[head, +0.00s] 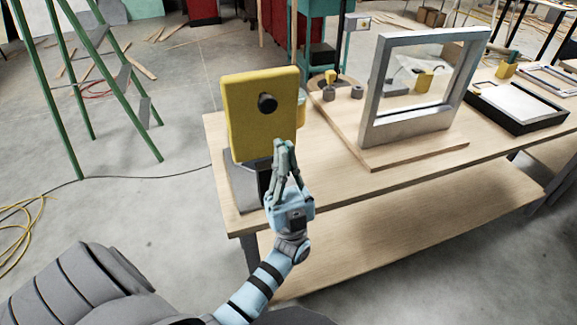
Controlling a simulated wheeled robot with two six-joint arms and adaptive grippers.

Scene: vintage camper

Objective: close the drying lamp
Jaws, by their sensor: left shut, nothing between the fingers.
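The drying lamp (240,112) appears to be the yellow box-shaped head with a round black knob on its face. It stands upright at the left end of the wooden workbench, above a grey base (238,188). My left gripper (283,147) is shut and empty. Its fingertips overlap the lower right edge of the yellow head in the picture; I cannot tell whether they touch it. The gripper and its wrist hide part of the base. My right gripper is not in view.
A grey framed panel (372,92) stands on a wooden board right of the lamp. A black tray (520,118) lies farther right on the workbench (330,192). A green ladder (58,95) stands at left. Cables lie on the floor.

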